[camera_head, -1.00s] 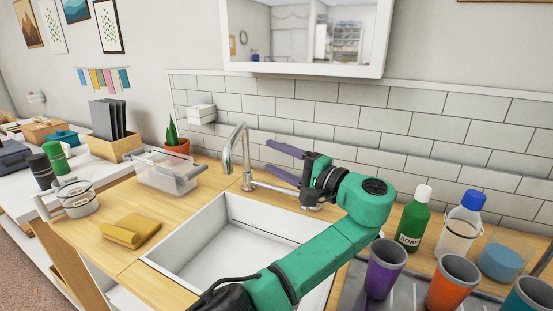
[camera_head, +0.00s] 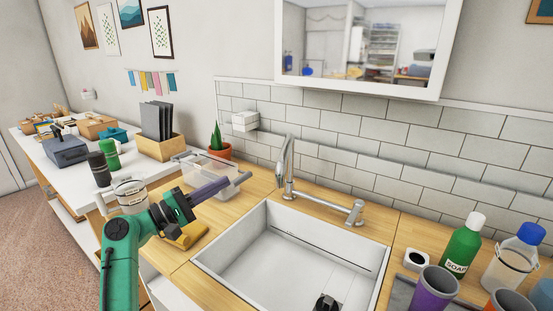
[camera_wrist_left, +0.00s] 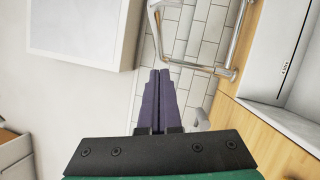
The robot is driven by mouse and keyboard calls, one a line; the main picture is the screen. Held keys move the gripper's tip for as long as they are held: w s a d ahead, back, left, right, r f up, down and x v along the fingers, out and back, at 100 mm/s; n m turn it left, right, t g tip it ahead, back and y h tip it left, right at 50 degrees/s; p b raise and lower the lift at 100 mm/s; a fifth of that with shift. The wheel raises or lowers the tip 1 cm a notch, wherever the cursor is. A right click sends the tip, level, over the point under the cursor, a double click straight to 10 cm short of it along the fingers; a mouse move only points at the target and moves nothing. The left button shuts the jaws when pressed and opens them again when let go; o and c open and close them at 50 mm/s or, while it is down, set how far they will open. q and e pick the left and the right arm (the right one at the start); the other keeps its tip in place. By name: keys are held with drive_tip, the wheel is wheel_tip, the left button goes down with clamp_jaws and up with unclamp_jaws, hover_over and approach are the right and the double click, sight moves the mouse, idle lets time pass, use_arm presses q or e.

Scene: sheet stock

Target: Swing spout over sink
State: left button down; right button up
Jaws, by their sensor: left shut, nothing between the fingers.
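The metal faucet stands behind the white sink (camera_head: 300,262). Its spout (camera_head: 289,158) bends over at the top, and its tip points down at the counter near the sink's back left corner. A horizontal pipe runs right from the spout's foot to a short fitting (camera_head: 355,212). My left gripper (camera_head: 226,182) is shut and empty, in front of the clear lidded box and left of the spout, apart from it. In the left wrist view its purple fingers (camera_wrist_left: 159,74) lie together, and the faucet pipe (camera_wrist_left: 200,67) passes beyond them. My right gripper is not visible.
A clear box (camera_head: 190,165), a potted plant (camera_head: 219,146) and a yellow cloth (camera_head: 190,236) are on the left counter. A soap bottle (camera_head: 463,245) and cups (camera_head: 433,290) stand at the right. A dark unclear part (camera_head: 325,303) shows at the sink's lower edge.

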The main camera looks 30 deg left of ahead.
use_arm(q)
drive_tip(key=s+d+r+p+x, duration=0.1)
drive_tip(key=p+x, duration=0.5)
drive_tip(key=x, duration=0.7)
drive_tip(key=shift+s+d+p, duration=0.2)
drive_tip(key=shift+d+p, duration=0.15)
drive_tip(key=shift+d, duration=0.35)
